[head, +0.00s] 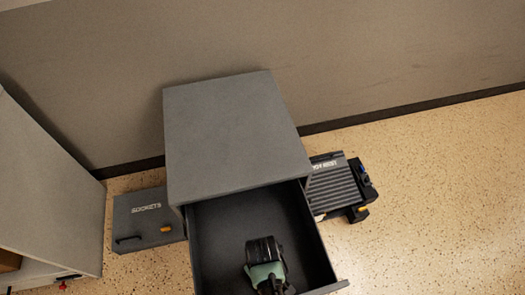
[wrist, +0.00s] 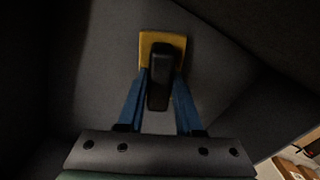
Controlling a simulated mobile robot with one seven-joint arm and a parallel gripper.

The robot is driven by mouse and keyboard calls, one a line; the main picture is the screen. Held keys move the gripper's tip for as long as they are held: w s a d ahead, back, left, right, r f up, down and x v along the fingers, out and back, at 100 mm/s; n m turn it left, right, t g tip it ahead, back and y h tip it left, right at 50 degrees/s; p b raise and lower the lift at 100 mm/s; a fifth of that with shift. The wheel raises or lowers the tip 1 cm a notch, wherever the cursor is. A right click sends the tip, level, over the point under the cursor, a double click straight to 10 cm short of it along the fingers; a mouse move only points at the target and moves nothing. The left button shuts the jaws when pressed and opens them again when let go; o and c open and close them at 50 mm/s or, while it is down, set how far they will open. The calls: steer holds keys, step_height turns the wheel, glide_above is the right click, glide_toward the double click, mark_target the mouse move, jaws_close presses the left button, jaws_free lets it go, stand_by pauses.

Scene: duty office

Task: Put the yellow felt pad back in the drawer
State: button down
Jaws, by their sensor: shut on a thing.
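The yellow felt pad (wrist: 152,39) shows in the wrist view with a black block-like grip (wrist: 159,75) on it. My gripper (wrist: 160,85) has its two blue fingers closed on either side of this black part, holding the pad. The drawer (head: 218,235) of the grey cabinet is pulled open. In the head view, my green and black wrist (head: 265,262) is over the open drawer, and it hides the pad and fingertips. A dark grey surface lies behind the pad in the wrist view; I cannot tell whether the pad touches it.
The grey cabinet (head: 235,130) stands near the wall with a bare top. A grey case marked SOCKETS (head: 146,222) lies to its left and a ribbed grey case (head: 336,187) to its right. A pale cabinet (head: 45,190) is at far left. Floor at right is clear.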

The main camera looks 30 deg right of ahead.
steer(key=shift+f, duration=0.7)
steer(key=shift+f, duration=0.15)
steer(key=c, duration=0.6)
jaws_free()
step_height(320, 180, up, 12)
steer(key=p, duration=0.4)
steer(key=shift+p, duration=0.4)
steer(key=shift+w+r, duration=0.1)
steer(key=shift+r, duration=0.1)
